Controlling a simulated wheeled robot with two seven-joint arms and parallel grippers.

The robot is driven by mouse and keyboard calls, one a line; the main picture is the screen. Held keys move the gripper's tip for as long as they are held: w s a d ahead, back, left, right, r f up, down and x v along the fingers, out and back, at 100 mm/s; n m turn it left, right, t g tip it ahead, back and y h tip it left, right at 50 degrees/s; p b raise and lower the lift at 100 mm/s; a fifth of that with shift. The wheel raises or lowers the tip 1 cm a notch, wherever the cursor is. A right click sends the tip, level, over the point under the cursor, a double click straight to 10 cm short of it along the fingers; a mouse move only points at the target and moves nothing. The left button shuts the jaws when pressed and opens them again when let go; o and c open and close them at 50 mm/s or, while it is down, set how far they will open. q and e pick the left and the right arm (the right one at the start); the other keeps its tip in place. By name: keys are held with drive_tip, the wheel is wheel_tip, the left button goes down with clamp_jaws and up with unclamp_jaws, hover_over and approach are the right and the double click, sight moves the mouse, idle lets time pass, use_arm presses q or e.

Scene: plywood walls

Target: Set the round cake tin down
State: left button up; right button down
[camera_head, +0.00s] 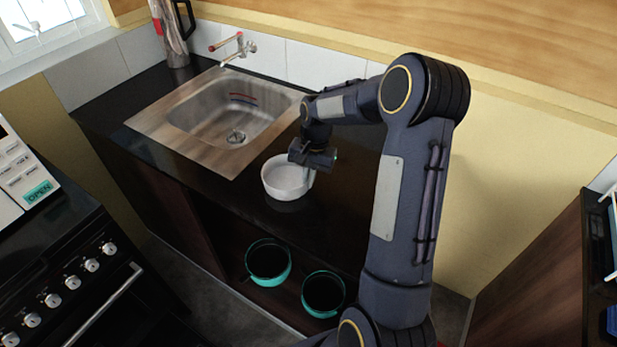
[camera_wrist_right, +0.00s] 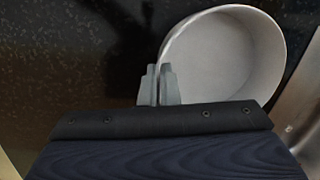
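The round cake tin (camera_head: 287,188) is pale, empty and open at the top, roughly upright over the dark counter in front of the sink. In the right wrist view the tin (camera_wrist_right: 262,60) fills the upper right. My right gripper (camera_head: 309,174) is at the tin's right side in the head view. In the right wrist view its fingers (camera_wrist_right: 160,84) are close together with the tin's rim between them, shut on the wall. I cannot tell whether the tin's base touches the counter or is slightly above it. My left gripper is not in view.
The dark counter (camera_head: 222,190) is clear around the tin. The metal sink (camera_head: 190,92) lies behind and left, with a tap (camera_head: 232,46) at the wall. Two teal pots (camera_head: 268,263) (camera_head: 323,294) stand below the counter. A stove (camera_head: 70,265) is at left.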

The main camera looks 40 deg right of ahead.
drive_tip(key=shift+f, duration=0.15)
drive_tip(key=c, duration=1.7)
unclamp_jaws()
drive_tip(key=shift+w+a, duration=0.1)
drive_tip(key=shift+a, duration=0.05)
wheel_tip(320, 180, up, 12)
drive_tip(key=d, duration=0.2)
drive_tip(key=s+a+r+n+t, duration=0.1)
drive_tip(key=s+a+r+n, duration=0.1)
drive_tip(key=s+a+r, duration=0.2)
drive_tip(key=s+a+f+n+t, duration=0.1)
drive_tip(key=s+a+n, duration=0.1)
drive_tip(key=s+a, duration=0.2)
drive_tip(key=s+a+n+t+y, duration=0.1)
drive_tip(key=s+a+n+t, duration=0.1)
drive_tip(key=s+a, duration=0.3)
drive_tip(key=s+a+f+n+t+y, duration=0.1)
drive_tip(key=s+a+n, duration=0.2)
drive_tip(key=s, duration=0.7)
drive_tip(key=shift+s+a+f+t+b, duration=0.15)
drive_tip(key=shift+a+f+b, duration=0.05)
drive_tip(key=shift+a, duration=0.25)
drive_tip(key=shift+s+a+f+t+b, duration=0.15)
drive_tip(key=shift+a+b, duration=0.05)
drive_tip(key=shift+a, duration=0.2)
